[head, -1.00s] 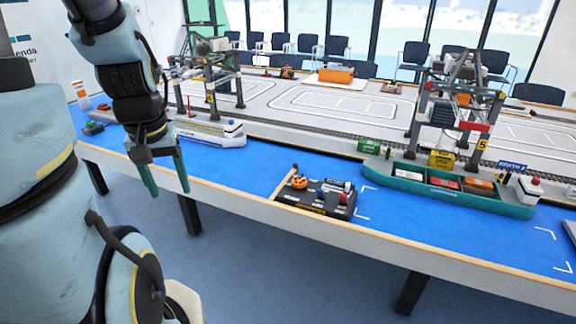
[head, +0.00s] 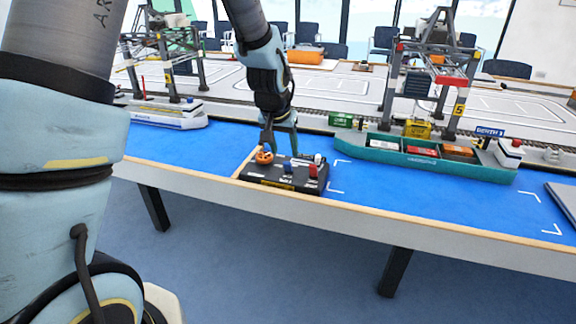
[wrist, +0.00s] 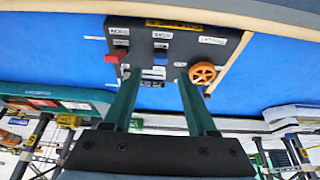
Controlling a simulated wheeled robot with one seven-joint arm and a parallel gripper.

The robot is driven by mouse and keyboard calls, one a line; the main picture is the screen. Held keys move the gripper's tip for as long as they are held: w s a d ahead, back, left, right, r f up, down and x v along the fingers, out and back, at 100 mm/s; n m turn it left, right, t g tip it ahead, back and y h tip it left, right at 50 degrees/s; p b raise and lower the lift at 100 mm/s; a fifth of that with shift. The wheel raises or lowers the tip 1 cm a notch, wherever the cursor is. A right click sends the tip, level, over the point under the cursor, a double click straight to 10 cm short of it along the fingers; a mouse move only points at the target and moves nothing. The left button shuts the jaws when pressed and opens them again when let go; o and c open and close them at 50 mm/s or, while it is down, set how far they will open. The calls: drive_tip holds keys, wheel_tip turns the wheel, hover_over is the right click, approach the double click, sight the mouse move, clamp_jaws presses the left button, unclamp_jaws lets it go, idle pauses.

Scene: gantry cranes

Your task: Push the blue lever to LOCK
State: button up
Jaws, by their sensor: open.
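A dark control box (head: 258,182) sits at the front edge of the blue table. It carries an orange knob (head: 264,157) on its left, a blue lever (head: 288,168) in the middle and a red lever (head: 313,171) on its right. In the wrist view the blue lever (wrist: 160,59) lies beyond the gap between my green fingers, with the orange knob (wrist: 203,73) to the right and the red lever (wrist: 112,58) to the left. My gripper (head: 280,148) is open and empty, pointing down above the box's back side. The lever labels are too small to read.
A green ship (head: 425,165) with containers lies to the right, under a gantry crane (head: 432,70). A white ship (head: 165,117) lies to the left. A white label (head: 296,161) stands on the box. Blue surface (head: 205,150) left of the box is free.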

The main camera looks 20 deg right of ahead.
sight(287, 168)
drive_tip(key=p+x, duration=0.1)
drive_tip(key=x, duration=0.7)
drive_tip(key=shift+a+f, duration=0.1)
drive_tip(key=shift+c, duration=0.2)
clamp_jaws()
